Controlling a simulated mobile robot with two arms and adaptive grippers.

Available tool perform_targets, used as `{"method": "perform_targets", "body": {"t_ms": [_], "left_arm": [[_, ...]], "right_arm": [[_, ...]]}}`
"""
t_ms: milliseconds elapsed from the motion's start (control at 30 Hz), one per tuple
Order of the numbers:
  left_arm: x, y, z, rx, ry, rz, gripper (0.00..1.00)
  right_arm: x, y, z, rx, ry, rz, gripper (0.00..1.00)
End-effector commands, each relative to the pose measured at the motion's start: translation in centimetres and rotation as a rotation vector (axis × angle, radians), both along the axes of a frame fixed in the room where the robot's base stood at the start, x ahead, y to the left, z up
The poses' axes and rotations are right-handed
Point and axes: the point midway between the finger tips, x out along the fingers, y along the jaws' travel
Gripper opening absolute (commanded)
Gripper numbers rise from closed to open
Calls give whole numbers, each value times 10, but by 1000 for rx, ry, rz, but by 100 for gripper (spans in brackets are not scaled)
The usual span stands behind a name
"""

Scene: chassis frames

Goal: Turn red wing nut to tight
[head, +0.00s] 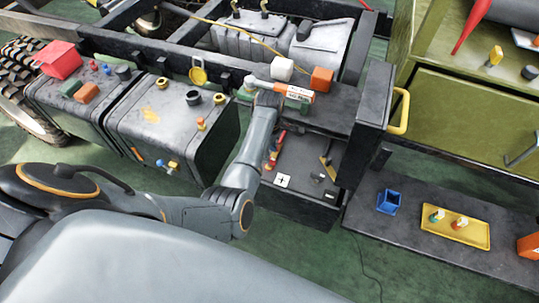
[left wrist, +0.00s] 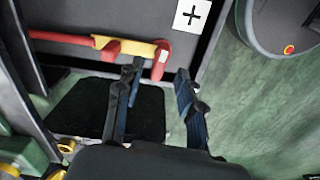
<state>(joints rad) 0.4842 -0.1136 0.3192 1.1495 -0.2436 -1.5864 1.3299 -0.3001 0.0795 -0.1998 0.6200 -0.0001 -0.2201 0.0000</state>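A red part with a yellow band (head: 274,151) lies on the dark box beside a white plus label (head: 282,181), just right of my left forearm. In the left wrist view, a red rod (left wrist: 62,38) runs from the left into the yellow band (left wrist: 128,46) and ends in a red piece (left wrist: 161,60). I cannot tell surely which red piece is the wing nut. My left gripper (left wrist: 159,74) is open, its fingertips on either side of the red end piece and apparently apart from it. In the head view my wrist hides the fingers. My right gripper is not in view.
A bench at right carries a blue bin (head: 388,202) and a yellow tray (head: 447,235). Green floor is open in front.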

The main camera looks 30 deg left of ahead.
Motion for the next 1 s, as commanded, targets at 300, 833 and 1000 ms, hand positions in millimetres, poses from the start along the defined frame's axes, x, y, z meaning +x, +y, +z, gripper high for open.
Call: {"method": "perform_targets", "body": {"t_ms": [300, 833, 1000], "left_arm": [[0, 0, -25, -1, 0, -1, 38], [0, 0, -25, 0, -1, -1, 0], [0, 0, -25, 0, 0, -8, 0]], "right_arm": [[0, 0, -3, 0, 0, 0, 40], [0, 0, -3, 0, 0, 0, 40], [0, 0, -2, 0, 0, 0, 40]]}}
